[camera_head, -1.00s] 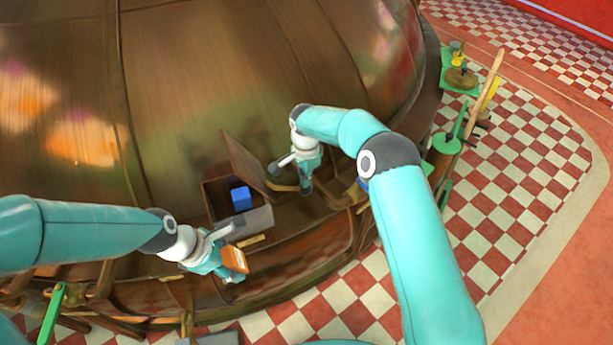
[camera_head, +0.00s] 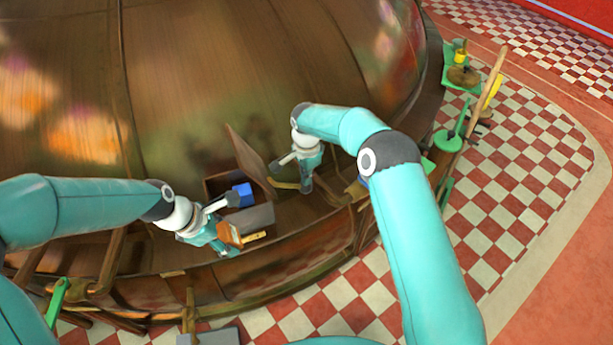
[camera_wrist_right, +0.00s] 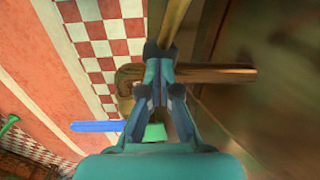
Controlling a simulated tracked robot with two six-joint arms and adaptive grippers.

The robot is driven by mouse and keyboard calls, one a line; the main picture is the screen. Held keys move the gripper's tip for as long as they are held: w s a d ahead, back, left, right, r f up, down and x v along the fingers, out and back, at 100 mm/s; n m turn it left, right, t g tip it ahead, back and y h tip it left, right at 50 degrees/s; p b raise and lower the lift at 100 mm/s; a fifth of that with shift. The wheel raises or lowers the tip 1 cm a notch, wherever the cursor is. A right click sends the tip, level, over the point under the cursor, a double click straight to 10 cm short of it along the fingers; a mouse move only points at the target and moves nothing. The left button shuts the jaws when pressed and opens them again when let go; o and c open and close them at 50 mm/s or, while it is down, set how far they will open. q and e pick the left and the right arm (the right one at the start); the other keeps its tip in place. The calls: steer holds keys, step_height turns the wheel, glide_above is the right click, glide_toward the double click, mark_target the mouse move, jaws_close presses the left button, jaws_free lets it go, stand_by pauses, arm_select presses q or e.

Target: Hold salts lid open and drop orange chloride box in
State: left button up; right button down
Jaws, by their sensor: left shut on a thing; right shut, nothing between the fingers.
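The salts box (camera_head: 213,186) is a dark open compartment against the kettle, with a blue box (camera_head: 240,195) in it. Its brown lid (camera_head: 248,158) stands raised and tilted on the right side. My left gripper (camera_head: 222,228) is shut on the orange chloride box (camera_head: 230,234), just in front and left of the salts box; the fingers partly hide it. My right gripper (camera_head: 306,186) is shut and empty, just right of the lid; whether it touches the lid I cannot tell. In the right wrist view its fingers (camera_wrist_right: 164,80) are together by a wooden bar (camera_wrist_right: 215,73).
A grey block (camera_head: 252,217) sits at the front of the salts box, with a small yellowish piece (camera_head: 254,237) nearby. A brown ledge (camera_head: 285,240) runs around the kettle (camera_head: 230,80). Green items and a long wooden pole (camera_head: 484,88) stand at the right. The checkered floor (camera_head: 520,170) is clear.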

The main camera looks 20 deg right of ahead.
arm_select(q)
steer(key=w+a, duration=0.1)
steer(key=w, duration=1.2)
steer(key=shift+w+a, duration=0.3)
steer(key=shift+a, duration=0.05)
steer(key=shift+f, duration=0.1)
steer(key=o, duration=1.5)
steer(key=shift+o, duration=0.9)
steer(key=shift+s, duration=0.15)
steer(key=s+d+r, duration=0.1)
steer(key=s, duration=0.9)
steer(key=s+d+r, duration=0.1)
steer(key=s+r, duration=0.1)
steer(key=s, duration=0.7)
steer(key=shift+s+d, duration=0.25)
steer(key=shift+s, duration=0.1)
